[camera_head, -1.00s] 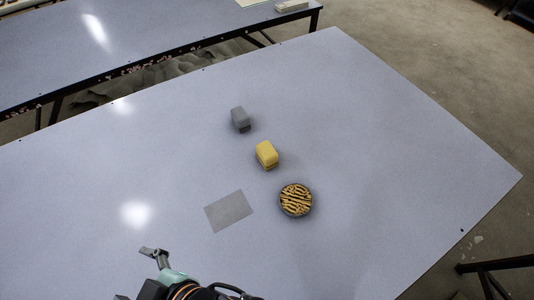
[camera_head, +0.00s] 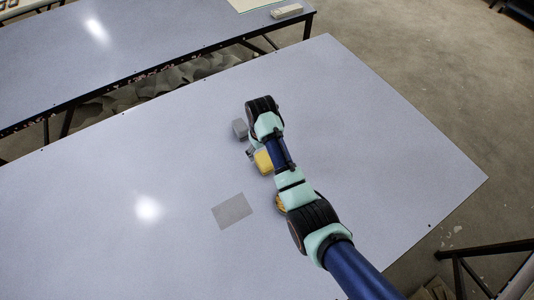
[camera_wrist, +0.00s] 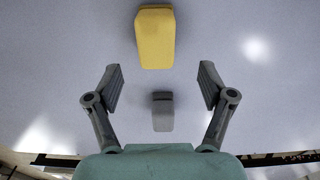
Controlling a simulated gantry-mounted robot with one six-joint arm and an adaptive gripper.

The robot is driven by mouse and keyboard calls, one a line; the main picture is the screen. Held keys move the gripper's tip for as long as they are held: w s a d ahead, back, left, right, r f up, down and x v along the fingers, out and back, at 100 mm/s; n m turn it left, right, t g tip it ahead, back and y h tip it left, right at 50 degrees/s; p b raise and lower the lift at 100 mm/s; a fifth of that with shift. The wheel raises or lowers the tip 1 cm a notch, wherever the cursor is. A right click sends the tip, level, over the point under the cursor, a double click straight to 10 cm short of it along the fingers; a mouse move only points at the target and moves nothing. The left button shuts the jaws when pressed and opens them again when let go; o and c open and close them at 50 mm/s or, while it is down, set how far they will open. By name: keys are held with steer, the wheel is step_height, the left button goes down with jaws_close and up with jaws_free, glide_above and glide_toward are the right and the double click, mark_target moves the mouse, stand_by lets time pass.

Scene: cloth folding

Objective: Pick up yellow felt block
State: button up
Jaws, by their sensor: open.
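The yellow felt block (camera_head: 263,161) lies on the table, partly hidden by my arm in the head view. In the wrist view the yellow block (camera_wrist: 155,38) is at the top centre, beyond my fingertips and apart from them. My gripper (camera_wrist: 158,84) is open and empty, its two fingers spread wide. In the head view most of my gripper is hidden by my wrist; a bit of a finger shows just left of the arm, close to the yellow block.
A grey block (camera_head: 239,128) stands near the yellow one; it also shows in the wrist view (camera_wrist: 162,112), between the fingers' line and my palm. A round patterned container (camera_head: 280,203) is mostly behind my arm. A flat grey square (camera_head: 232,211) lies left. The left of the table is clear.

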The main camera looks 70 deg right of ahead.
mark_target(264, 159)
steer(key=shift+s+d, duration=0.3)
steer(key=shift+s, duration=0.2)
steer(key=f+b, duration=0.1)
steer(key=f, duration=0.3)
steer(key=f+b, duration=0.2)
steer(key=f, duration=0.2)
steer(key=shift+w+a+f+b, duration=0.15)
steer(key=shift+w+a+b, duration=0.05)
steer(key=shift+b, duration=0.1)
steer(key=c, duration=1.3)
steer(key=shift+o, duration=0.2)
step_height(264, 159, up, 20)
steer(key=p, duration=0.8)
